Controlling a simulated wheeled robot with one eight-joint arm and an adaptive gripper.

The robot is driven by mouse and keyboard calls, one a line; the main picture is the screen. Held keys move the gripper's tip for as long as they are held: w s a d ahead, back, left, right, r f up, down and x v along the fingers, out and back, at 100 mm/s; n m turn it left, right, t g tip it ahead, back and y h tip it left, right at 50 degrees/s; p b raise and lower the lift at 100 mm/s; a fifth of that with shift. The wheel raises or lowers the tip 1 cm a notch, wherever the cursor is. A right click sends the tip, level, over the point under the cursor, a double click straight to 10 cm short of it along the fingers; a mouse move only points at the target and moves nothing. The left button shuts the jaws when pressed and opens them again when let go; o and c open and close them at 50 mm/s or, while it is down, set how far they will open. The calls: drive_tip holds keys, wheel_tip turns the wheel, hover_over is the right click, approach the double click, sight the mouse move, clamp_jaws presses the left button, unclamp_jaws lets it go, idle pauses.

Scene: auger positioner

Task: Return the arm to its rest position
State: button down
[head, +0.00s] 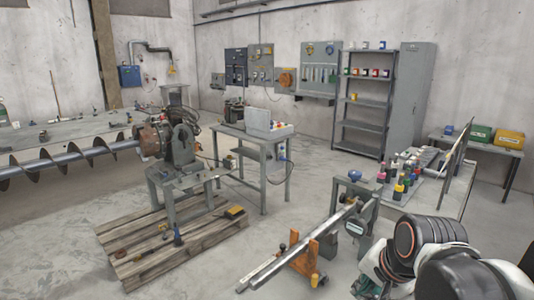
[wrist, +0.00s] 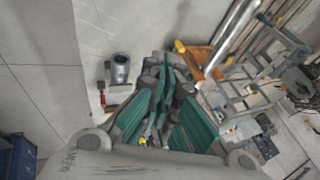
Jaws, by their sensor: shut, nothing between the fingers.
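My gripper (wrist: 165,75) fills the middle of the wrist view, its green-padded fingers brought together with nothing held between them. It hangs over the concrete floor, apart from the objects around it. My own arm, with black and white joints, shows at the lower right of the head view. The gripper cannot be made out clearly there.
Metal bars (head: 300,245) rest on an orange stand (head: 308,252) close left of my arm. A table with coloured bottles (head: 440,190) stands behind it. The auger (head: 70,157) and wooden pallet (head: 150,245) are at left. A grey cylinder (wrist: 120,68) is near the gripper.

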drive_tip(key=s+n+t, duration=0.1)
drive_tip(key=s+n, duration=0.7)
drive_tip(key=n, duration=0.1)
drive_tip(key=shift+s+a+r+h, duration=0.2)
drive_tip(key=shift+s+r+h, duration=0.05)
drive_tip(key=shift+r+h, duration=0.15)
